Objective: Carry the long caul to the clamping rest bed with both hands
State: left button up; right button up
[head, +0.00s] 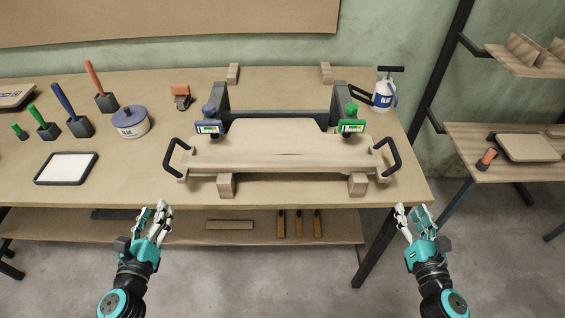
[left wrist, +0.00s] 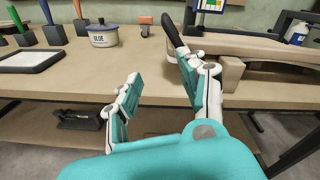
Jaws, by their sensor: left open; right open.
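The long caul (head: 275,158) is a pale wooden beam with a black loop handle at each end. It lies across two wooden blocks near the table's front edge. Its left handle (head: 174,156) and right handle (head: 391,157) stick out at the ends. A dark frame with a blue clamp (head: 209,126) and a green clamp (head: 352,125) stands behind it; I cannot tell which part is the clamping rest bed. My left gripper (head: 152,215) is open and empty, in front of the table, below the left handle. My right gripper (head: 413,213) is open and empty, below the right handle.
A glue pot (head: 131,122), a white pad (head: 66,168) and brushes in holders stand on the table's left. A glue bottle (head: 383,93) stands at the back right. Two small blocks sit at the back edge. A lower shelf (head: 190,228) runs under the table.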

aim_at(174, 141)
pick_arm(q)
jog(key=r, duration=0.1)
jog(key=r+m, duration=0.2)
jog(key=shift+d+r+t, duration=0.25)
jog(key=shift+r+t, duration=0.05)
jog(key=shift+t, duration=0.1)
pick_arm(e)
jog(key=r+n, duration=0.1)
jog(key=r, duration=0.1)
jog(key=r+n, duration=0.1)
jog(key=shift+a+r+t, duration=0.2)
jog(key=shift+r+t, duration=0.15)
jog(key=shift+t, duration=0.05)
pick_arm(q)
jog(key=w, duration=1.7)
jog(key=shift+w, duration=0.25)
pick_arm(e)
jog(key=w, duration=1.7)
jog(key=shift+w, duration=0.25)
pick_arm(q)
grip_shut()
pick_arm(e)
grip_shut()
